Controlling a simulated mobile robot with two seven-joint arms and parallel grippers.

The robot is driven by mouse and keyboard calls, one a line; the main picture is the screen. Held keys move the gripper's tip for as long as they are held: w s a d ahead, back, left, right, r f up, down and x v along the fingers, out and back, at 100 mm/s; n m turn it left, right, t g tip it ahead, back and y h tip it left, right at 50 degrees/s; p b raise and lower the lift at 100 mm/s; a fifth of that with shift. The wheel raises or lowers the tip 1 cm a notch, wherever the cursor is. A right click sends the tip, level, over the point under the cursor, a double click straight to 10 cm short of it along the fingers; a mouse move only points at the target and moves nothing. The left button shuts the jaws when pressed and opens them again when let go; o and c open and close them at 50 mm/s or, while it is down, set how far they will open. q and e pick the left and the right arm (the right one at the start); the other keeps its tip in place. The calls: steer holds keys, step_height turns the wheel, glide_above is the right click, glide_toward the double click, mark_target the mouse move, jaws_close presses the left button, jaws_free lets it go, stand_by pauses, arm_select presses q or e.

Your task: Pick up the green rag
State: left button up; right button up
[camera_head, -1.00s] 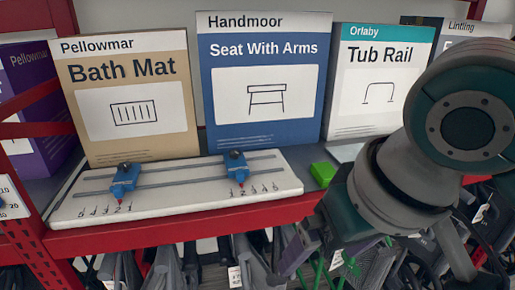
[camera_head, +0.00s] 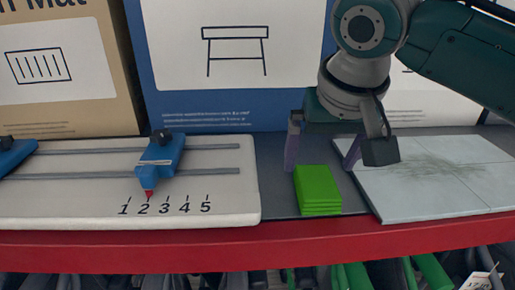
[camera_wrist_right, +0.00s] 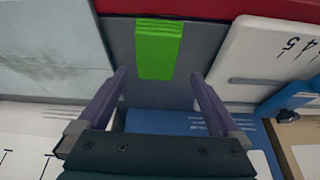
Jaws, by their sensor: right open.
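The green rag (camera_head: 318,190) is a small folded stack lying on the grey shelf, between the white slider board and a pale tiled panel. In the right wrist view the rag (camera_wrist_right: 158,48) lies beyond the fingertips, roughly between their lines. My right gripper (camera_head: 322,160) is open and empty, its two purple-grey fingers apart, just behind the rag with one finger towards each side. In the right wrist view the open fingers (camera_wrist_right: 160,75) do not touch the rag. My left gripper is not in view.
The white slider board (camera_head: 225,205) with a blue slider (camera_head: 160,160) is left of the rag. The pale tiled panel (camera_head: 435,185) with a dark smudge is close on the right. Boxes, one blue (camera_head: 235,110), stand behind. A red shelf edge (camera_head: 200,250) runs in front.

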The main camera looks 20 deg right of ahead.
mark_target(318, 182)
steer(key=shift+s+x, duration=0.2)
steer(key=shift+x, duration=1.1)
steer(key=shift+s+x, duration=0.25)
steer(key=shift+x, duration=1.1)
steer(key=shift+d+f, duration=0.2)
steer(key=shift+f, duration=0.2)
steer(key=c, duration=1.2)
